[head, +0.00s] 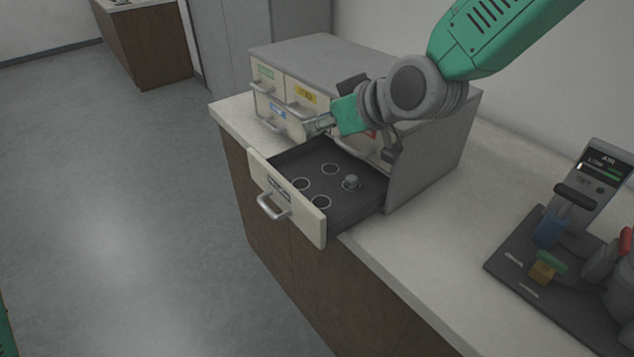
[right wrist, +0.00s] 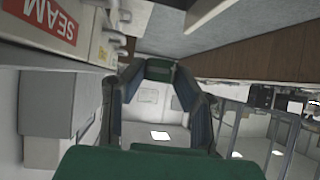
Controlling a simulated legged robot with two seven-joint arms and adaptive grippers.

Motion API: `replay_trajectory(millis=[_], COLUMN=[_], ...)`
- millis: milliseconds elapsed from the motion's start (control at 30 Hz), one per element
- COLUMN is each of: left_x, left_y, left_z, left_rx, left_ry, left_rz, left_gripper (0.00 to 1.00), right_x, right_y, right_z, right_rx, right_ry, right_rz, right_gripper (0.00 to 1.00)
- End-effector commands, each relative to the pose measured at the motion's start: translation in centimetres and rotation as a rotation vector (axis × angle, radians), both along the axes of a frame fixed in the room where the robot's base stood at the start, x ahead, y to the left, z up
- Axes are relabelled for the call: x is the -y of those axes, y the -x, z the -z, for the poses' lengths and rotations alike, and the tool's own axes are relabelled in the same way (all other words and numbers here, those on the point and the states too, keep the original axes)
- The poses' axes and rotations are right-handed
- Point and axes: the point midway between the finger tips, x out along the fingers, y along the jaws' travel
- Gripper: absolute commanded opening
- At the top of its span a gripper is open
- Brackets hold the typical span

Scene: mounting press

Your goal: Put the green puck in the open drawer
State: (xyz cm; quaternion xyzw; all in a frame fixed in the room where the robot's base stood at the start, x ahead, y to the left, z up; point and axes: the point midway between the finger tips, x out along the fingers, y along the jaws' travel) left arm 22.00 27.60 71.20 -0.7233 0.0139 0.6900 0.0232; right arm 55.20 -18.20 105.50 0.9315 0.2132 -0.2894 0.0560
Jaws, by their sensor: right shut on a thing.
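The grey cabinet (head: 335,58) has its lower drawer (head: 295,210) pulled open. My right gripper (head: 320,124) is above the drawer's far left part, close to the closed drawer fronts. In the right wrist view its fingers converge on a dark green piece (right wrist: 158,70), which looks like the green puck. Its round shape cannot be made out, and in the head view it is hardly visible. My left gripper is not in view.
Closed drawer fronts with handles and coloured labels (head: 305,94) stand close to my right gripper. A dark base (head: 515,285) with blue, orange and green parts and an upright control panel (head: 597,175) stands at the right. The counter (head: 435,235) between is clear.

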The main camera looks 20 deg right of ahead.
Motion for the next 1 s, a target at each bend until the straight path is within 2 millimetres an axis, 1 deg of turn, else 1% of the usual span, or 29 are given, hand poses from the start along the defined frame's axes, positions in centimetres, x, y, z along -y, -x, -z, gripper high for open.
replay_trajectory(millis=[33,200,300,400,500,633,800,867,1000], left_x=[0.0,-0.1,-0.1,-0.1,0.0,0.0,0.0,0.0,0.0], left_y=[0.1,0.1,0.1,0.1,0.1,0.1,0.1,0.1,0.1], left_z=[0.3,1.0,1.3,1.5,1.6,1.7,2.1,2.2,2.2], left_rx=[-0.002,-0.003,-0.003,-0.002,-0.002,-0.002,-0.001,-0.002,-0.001], left_ry=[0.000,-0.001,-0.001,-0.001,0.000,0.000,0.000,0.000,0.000], left_rz=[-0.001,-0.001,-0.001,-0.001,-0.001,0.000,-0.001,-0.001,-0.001], left_gripper=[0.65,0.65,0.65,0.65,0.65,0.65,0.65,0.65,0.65], right_x=[0.0,0.2,0.5,0.6,0.6,0.4,0.2,0.1,0.2], right_y=[0.2,0.0,-0.1,-0.1,0.0,0.0,0.0,-0.1,-0.1], right_z=[1.7,6.5,9.1,11.0,12.0,12.8,15.5,16.2,16.6], right_rx=[-0.008,-0.010,-0.010,-0.008,-0.004,-0.003,-0.006,-0.005,-0.002], right_ry=[0.002,-0.002,-0.005,-0.007,-0.008,-0.005,-0.004,-0.003,-0.004], right_rz=[-0.001,-0.001,0.000,0.000,0.001,0.000,0.000,0.000,-0.001], right_gripper=[0.06,0.06,0.06,0.06,0.06,0.06,0.06,0.06,0.06])
